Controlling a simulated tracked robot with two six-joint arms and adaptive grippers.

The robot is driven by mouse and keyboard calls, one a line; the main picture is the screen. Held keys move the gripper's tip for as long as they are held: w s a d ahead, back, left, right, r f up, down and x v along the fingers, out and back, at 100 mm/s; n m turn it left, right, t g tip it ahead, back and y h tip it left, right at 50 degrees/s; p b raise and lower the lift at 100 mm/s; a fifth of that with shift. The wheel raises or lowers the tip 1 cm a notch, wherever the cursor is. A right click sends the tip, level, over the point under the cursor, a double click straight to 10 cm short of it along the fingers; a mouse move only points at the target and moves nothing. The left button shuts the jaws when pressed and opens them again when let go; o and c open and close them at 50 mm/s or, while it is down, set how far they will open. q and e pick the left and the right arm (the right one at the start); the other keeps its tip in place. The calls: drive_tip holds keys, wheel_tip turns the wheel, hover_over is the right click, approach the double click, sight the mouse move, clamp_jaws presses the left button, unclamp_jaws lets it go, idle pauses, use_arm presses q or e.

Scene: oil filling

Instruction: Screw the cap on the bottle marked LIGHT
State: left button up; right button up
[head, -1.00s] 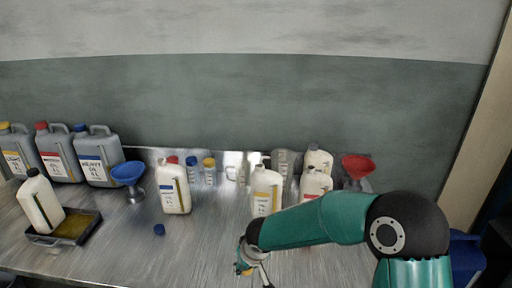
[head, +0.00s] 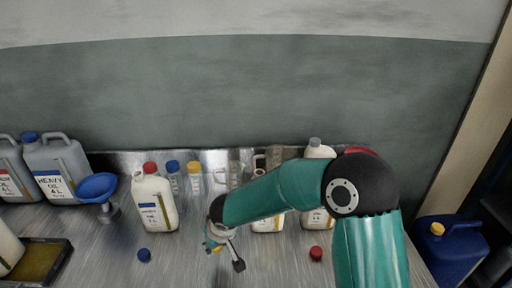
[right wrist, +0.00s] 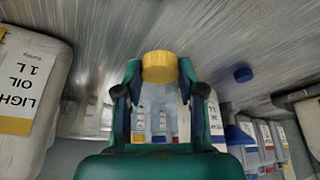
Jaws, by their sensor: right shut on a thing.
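My right gripper (right wrist: 158,95) is shut on a yellow cap (right wrist: 159,66), holding it between its fingertips. In the head view, my right gripper (head: 222,248) is at the bench's front middle, and part of the yellow cap (head: 217,250) shows. The LIGHT oil bottle (right wrist: 22,85), white with a yellow label band, stands to the left in the right wrist view, apart from the cap. In the head view, my right arm mostly hides a white bottle (head: 268,225) that appears to be this one; its mouth is hidden. My left gripper is not in view.
A blue cap (head: 144,254) and a red cap (head: 316,253) lie on the metal bench. A blue-label bottle (head: 155,205) stands left of my gripper. Several capped tubes (head: 194,178), a blue funnel (head: 97,186), grey jugs (head: 52,170) and an oily tray (head: 40,262) stand around.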

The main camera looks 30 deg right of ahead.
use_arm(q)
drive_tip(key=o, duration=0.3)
use_arm(e)
drive_tip(key=shift+s+d, duration=0.15)
drive_tip(key=shift+d, duration=0.35)
drive_tip(key=w+d+r+n+y+p, duration=0.1)
drive_tip(key=w+d+r, duration=0.2)
drive_tip(key=d+r, duration=0.65)
drive_tip(key=w+d+r+n, duration=0.2)
drive_tip(key=d+r, duration=0.5)
drive_tip(key=r, duration=0.5)
use_arm(q)
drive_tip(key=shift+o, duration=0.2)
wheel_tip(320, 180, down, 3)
drive_tip(key=b, duration=0.4)
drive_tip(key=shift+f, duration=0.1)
use_arm(e)
wheel_tip(320, 180, down, 4)
drive_tip(key=shift+w+d+r, duration=0.1)
drive_tip(key=shift+d, duration=0.05)
